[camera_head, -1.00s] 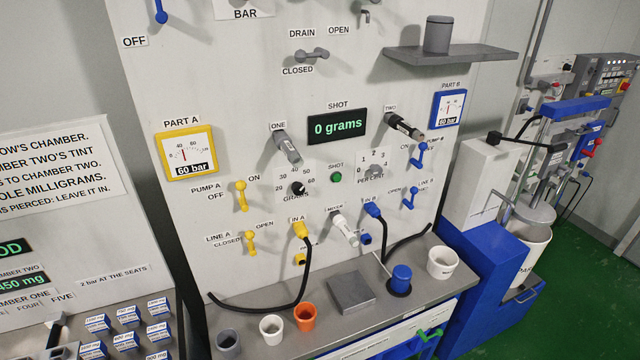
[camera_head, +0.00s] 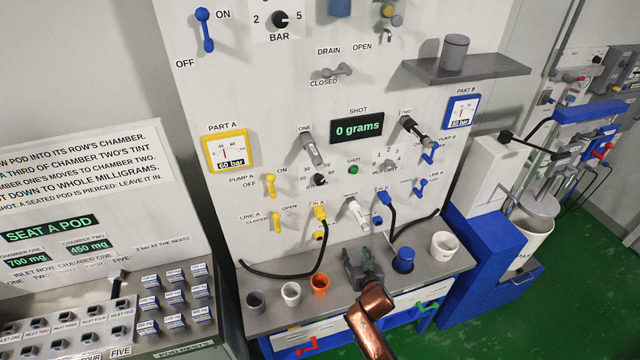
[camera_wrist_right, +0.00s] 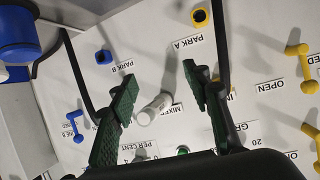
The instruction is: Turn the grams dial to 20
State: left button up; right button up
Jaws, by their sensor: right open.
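The grams dial (camera_head: 320,180) is a small black knob on the white panel, below the grey lever marked ONE (camera_head: 313,150). Its scale is small and partly hidden, and I cannot read its pointer. The shot display (camera_head: 357,128) above and to the right reads 0 grams. My right gripper (camera_head: 362,262) is open and empty in front of the panel's lower part, below and right of the dial. In the wrist view its open fingers (camera_wrist_right: 160,82) flank the white mixer nozzle (camera_wrist_right: 153,108), apparently without holding it. The 20 mark (camera_wrist_right: 254,127) shows there, but the dial is hidden.
The yellow hose plug (camera_head: 320,212) and blue hose plug (camera_head: 383,198) sit in the panel below the dial, with black hoses hanging.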

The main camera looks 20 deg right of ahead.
aim_at(320, 183)
jog(key=w+a+r+t+y+p, duration=0.15)
jog(key=w+a+r, duration=0.3)
jog(key=r, duration=0.55)
jog(key=w+a+r+t+y, duration=0.1)
jog(key=w+a+r+t, duration=0.2)
jog(key=w+r, duration=0.5)
jog(key=w, duration=0.1)
jog(key=w+r, duration=0.2)
jog(key=w, duration=0.1)
jog(key=shift+a+r, duration=0.1)
jog(key=shift+a, duration=0.15)
jog(key=shift+w, duration=0.8)
jog(key=shift+c, duration=0.6)
jog(key=c, duration=1)
jog(key=shift+c, duration=0.2)
